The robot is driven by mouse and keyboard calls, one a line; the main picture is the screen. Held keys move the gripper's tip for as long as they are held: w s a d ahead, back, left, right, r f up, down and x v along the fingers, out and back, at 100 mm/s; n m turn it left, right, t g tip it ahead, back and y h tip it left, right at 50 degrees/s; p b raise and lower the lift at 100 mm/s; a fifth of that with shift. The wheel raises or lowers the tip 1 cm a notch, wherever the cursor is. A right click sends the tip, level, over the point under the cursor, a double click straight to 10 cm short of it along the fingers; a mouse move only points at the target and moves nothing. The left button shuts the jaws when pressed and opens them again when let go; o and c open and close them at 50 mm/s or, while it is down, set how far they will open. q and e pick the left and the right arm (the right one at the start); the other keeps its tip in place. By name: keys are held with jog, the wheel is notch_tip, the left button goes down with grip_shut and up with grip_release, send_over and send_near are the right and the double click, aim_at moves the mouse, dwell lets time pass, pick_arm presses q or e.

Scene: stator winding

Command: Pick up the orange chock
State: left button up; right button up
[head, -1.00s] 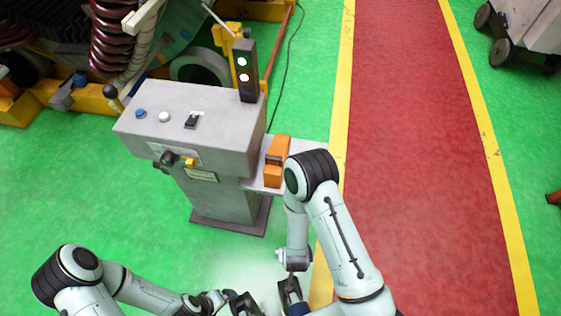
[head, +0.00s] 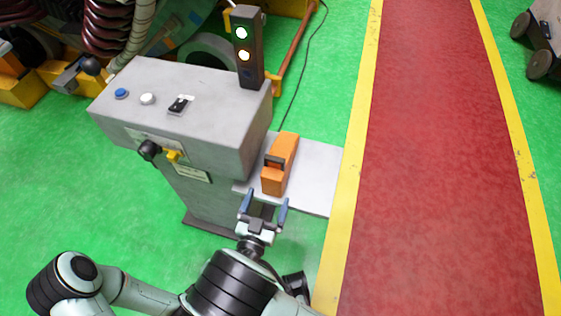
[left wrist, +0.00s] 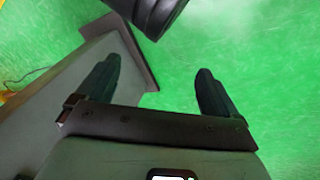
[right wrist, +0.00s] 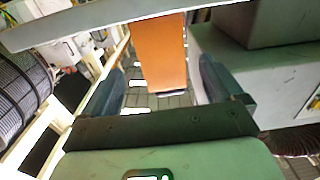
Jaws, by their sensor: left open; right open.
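The orange chock (head: 279,165) lies on the pale side shelf (head: 318,178) of the grey control box. It also shows in the right wrist view (right wrist: 160,52), beyond and between my finger lines. My right gripper (head: 264,201) is open and empty, just in front of the chock's near end, with a small gap. Its fingers point towards the chock. My left gripper (left wrist: 156,80) is open and empty over green floor in the left wrist view. In the head view it is largely hidden behind my right arm.
The grey control box (head: 180,110) with buttons and a black knob stands left of the shelf, close to my right gripper. A signal light (head: 248,48) rises from it. A red walkway (head: 440,170) with yellow edges runs clear on the right.

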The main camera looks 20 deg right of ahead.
aim_at(272, 188)
jog(key=x, duration=0.4)
jog(key=shift+w+b, duration=0.1)
jog(key=shift+b, duration=0.2)
jog(key=b+x, duration=0.1)
jog(key=x, duration=0.4)
jog(key=shift+r, duration=0.1)
pick_arm(q)
jog(key=shift+g, duration=0.6)
jog(key=s+f, duration=0.1)
jog(key=f, duration=0.1)
jog(key=s+a+f, duration=0.1)
jog(key=s+f, duration=0.1)
jog(key=shift+s, duration=0.15)
pick_arm(e)
jog(key=shift+c, duration=0.3)
jog(key=c, duration=1)
jog(key=shift+c, duration=1.1)
jog(key=shift+r, duration=0.15)
